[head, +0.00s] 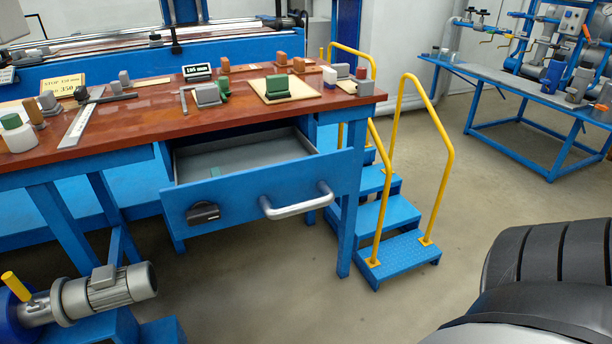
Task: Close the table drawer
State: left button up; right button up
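The blue table drawer (240,195) is pulled out from under the red-brown table top (160,125). Its grey inside shows, with a small greenish item at the bottom. A silver bar handle (297,205) is on the right of its front, and a dark latch or lock (203,213) is on the left. Neither of my grippers is in view. A dark, ribbed rounded shape, which I cannot identify for certain, fills the lower right corner.
Blue steps (387,215) with yellow handrails stand right of the table. A grey motor (105,290) is at the lower left. Blocks and tools lie on the table top. A blue bench (530,95) stands at the far right. The floor before the drawer is clear.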

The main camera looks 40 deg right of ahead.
aim_at(311, 178)
jog(key=z, duration=1.2)
jog(key=i, duration=0.5)
jog(key=u, duration=0.95)
jog(key=i, duration=0.3)
jog(key=z, duration=1.1)
